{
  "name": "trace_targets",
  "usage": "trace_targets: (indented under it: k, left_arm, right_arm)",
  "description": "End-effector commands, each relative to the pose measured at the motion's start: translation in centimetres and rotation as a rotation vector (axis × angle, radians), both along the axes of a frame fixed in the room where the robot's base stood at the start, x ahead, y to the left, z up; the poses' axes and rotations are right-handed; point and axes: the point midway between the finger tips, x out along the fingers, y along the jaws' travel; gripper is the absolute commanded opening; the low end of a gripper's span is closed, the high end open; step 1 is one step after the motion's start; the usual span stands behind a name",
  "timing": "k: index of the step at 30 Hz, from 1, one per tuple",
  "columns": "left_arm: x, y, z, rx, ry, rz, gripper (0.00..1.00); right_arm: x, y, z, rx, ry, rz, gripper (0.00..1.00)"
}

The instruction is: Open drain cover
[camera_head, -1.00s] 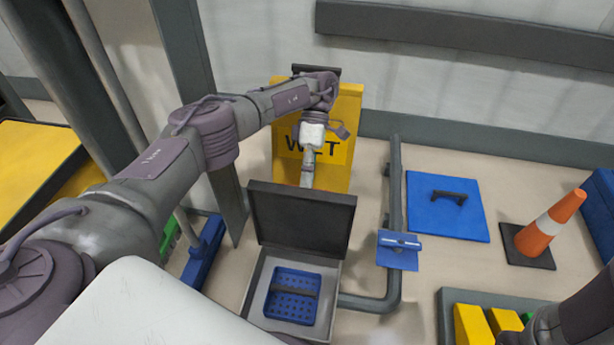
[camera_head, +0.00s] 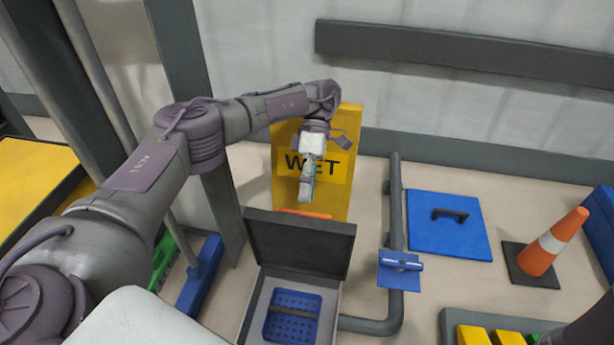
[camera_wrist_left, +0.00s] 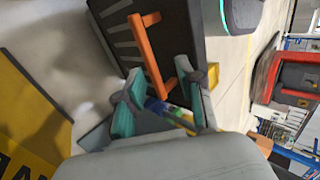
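The drain cover is a dark grey lid (camera_head: 298,243) standing upright, hinged at the back of a grey drain box (camera_head: 254,318). Inside the open box is a blue perforated basket (camera_head: 290,322). An orange handle on the lid's far face shows just above its top edge in the head view (camera_head: 308,213) and as a bar in the left wrist view (camera_wrist_left: 152,58). My left gripper (camera_head: 305,198) is behind and above the lid's top edge. In the wrist view its teal fingers are spread apart, with the handle beyond them, close to one finger. My right gripper is not visible.
A yellow WET sign (camera_head: 340,180) stands close behind my left gripper. A dark pipe (camera_head: 396,230) with a blue plate (camera_head: 400,270) runs right of the box. Further right are a blue square panel with a handle (camera_head: 448,240) and an orange cone (camera_head: 550,243).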

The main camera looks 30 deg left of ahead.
Motion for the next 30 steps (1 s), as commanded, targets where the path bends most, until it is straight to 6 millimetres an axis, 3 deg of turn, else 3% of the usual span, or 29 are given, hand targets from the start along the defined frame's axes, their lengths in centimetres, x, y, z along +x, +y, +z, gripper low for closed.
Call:
trace_targets:
  k: [3,9,30]
  left_arm:
    - [0.1,0.1,2.5,0.001,-0.004,-0.001,0.38]
    - [0.0,0.0,4.7,0.001,-0.002,-0.003,0.38]
    - [0.0,0.0,5.2,-0.001,0.000,-0.003,0.38]
  right_arm:
    - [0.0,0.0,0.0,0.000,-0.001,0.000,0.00]
    - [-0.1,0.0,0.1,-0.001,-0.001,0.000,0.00]
    - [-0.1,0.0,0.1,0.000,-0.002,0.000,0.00]
